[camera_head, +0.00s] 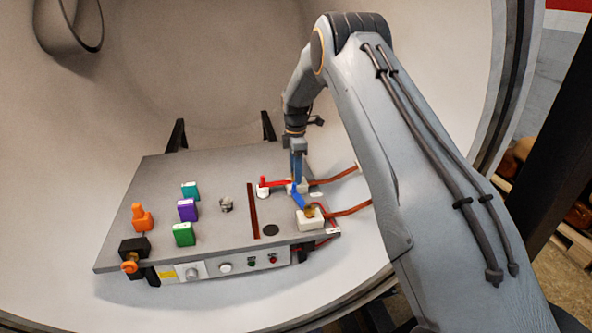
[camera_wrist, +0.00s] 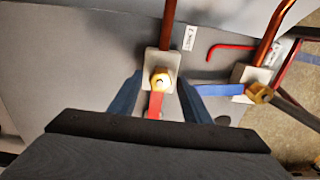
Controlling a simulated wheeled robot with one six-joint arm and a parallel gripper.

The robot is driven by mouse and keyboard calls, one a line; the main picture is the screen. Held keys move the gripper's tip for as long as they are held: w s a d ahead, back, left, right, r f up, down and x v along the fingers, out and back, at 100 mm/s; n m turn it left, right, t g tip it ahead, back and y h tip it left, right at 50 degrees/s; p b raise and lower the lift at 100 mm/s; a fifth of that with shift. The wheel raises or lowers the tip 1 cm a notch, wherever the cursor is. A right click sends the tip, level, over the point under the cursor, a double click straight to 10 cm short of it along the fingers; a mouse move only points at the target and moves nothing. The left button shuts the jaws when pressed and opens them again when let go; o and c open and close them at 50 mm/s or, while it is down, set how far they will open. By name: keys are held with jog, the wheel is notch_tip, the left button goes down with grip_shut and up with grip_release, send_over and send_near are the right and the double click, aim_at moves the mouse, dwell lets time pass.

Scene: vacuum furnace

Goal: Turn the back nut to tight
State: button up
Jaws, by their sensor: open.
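The back nut (camera_wrist: 161,79) is brass and sits on a pale block (camera_wrist: 151,59) with a copper tube running from it. A red strip (camera_wrist: 156,104) extends from the nut toward my wrist. My gripper (camera_wrist: 158,90) is open, with one blue finger on each side of the nut; contact is unclear. In the head view my gripper (camera_head: 298,177) points down over the back block, and the nut itself is mostly hidden there. The front nut (camera_wrist: 260,92), with a blue strip (camera_wrist: 222,89), sits on its own pale block (camera_head: 311,221).
A white label (camera_wrist: 189,37) stands beside the back tube. A thin red bent line (camera_wrist: 231,47) lies between the blocks.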

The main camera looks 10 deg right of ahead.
jog(key=shift+f, duration=0.2)
jog(key=shift+c, duration=0.5)
jog(key=c, duration=0.9)
jog(key=shift+c, duration=0.2)
